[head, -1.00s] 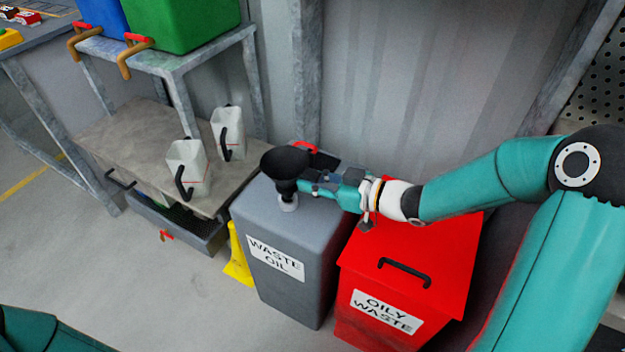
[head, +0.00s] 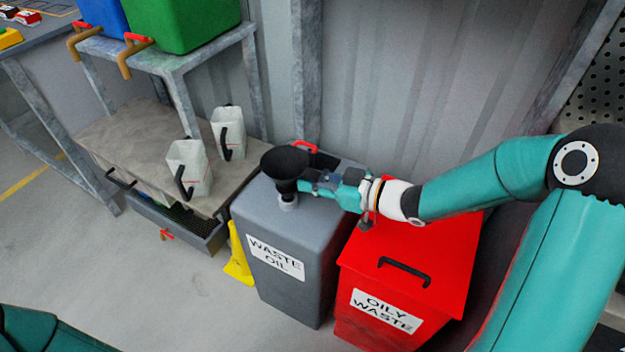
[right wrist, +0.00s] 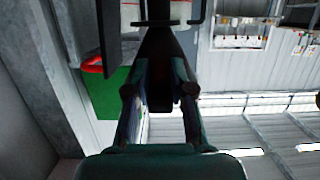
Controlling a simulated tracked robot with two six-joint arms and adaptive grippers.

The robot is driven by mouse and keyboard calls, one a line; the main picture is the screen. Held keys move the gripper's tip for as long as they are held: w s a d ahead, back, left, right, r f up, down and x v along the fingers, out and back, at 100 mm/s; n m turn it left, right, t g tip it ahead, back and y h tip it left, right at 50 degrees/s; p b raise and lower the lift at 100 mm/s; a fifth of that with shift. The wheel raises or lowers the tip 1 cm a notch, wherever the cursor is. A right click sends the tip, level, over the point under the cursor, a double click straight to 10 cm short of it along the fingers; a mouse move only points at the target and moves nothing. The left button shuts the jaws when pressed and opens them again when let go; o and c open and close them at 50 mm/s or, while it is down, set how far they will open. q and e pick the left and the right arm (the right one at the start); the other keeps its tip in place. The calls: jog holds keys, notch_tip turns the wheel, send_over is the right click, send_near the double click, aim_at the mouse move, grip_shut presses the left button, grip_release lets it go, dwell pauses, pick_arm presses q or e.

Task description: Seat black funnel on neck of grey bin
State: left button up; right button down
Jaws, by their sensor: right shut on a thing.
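The black funnel (head: 285,163) is upright over the top of the grey bin (head: 285,240), which is labelled WASTE OIL. The bin's light grey neck (head: 288,203) shows directly under the funnel's lower end. Funnel and neck look in line, and I cannot tell how deep the spout sits in it. My right gripper (head: 308,184) comes in from the right and is shut on the funnel's lower part. In the right wrist view, the fingers close on the dark funnel (right wrist: 158,60). My left gripper is not in view.
A red OILY WASTE bin (head: 400,270) with a black handle stands right of the grey bin, under my right arm. A workbench with two white jugs (head: 188,165) (head: 228,133) is at left. A yellow object (head: 238,255) stands beside the grey bin. The wall is close behind.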

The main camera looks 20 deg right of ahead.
jog(key=shift+f+b, duration=1.6)
jog(key=shift+f, duration=0.35)
jog(key=c, duration=0.9)
grip_release()
jog(key=v, duration=1.2)
